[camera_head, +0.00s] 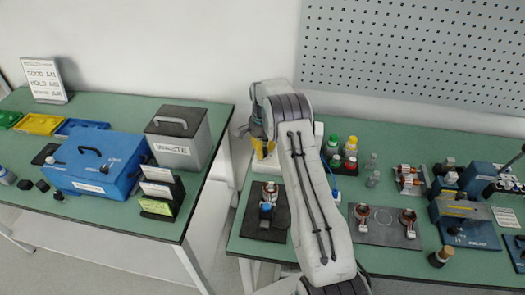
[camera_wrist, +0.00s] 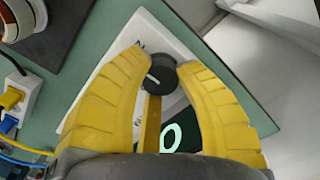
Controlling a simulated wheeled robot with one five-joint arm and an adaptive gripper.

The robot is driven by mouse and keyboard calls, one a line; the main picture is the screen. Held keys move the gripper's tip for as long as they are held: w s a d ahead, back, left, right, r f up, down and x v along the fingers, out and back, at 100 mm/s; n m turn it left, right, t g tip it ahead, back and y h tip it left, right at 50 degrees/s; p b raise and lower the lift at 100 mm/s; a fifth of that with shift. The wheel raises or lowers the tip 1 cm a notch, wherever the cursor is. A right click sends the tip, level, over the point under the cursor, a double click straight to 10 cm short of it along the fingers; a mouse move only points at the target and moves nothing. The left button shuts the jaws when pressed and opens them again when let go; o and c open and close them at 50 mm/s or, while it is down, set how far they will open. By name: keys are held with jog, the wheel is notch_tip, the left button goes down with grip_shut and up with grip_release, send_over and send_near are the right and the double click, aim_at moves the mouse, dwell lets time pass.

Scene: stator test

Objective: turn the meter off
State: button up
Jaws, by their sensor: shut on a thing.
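The meter is a white-faced unit (camera_wrist: 100,85) in the wrist view, with a round black knob (camera_wrist: 157,76) bearing a white pointer line. A dark display (camera_wrist: 185,133) below the knob shows a lit pale green digit that looks like 0; the rest of it is hidden by my gripper. My gripper (camera_wrist: 166,65) has its two yellow fingers shut on the knob, one on each side. The knob's printed marks are mostly hidden. In the head view my gripper (camera_head: 261,146) is low at the bench's back left corner, and my arm hides most of the meter.
A white socket block (camera_wrist: 18,98) with yellow and blue leads lies left of the meter. A dark pad with a part (camera_head: 268,212) lies in front. Bottles (camera_head: 342,152) and fixtures (camera_head: 465,215) stand to the right. A gap separates the left table with its waste bin (camera_head: 182,137).

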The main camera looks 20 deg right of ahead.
jog(key=n+b, duration=0.1)
jog(key=n, duration=0.5)
jog(key=shift+f+n, duration=0.1)
jog(key=shift+n, duration=0.2)
jog(key=n+b, duration=0.1)
jog(key=n, duration=0.5)
jog(key=shift+n, duration=0.4)
jog(key=o, duration=0.9)
jog(key=shift+r, duration=0.2)
jog(key=shift+r+p, duration=1.95)
jog(key=shift+r, duration=1.1)
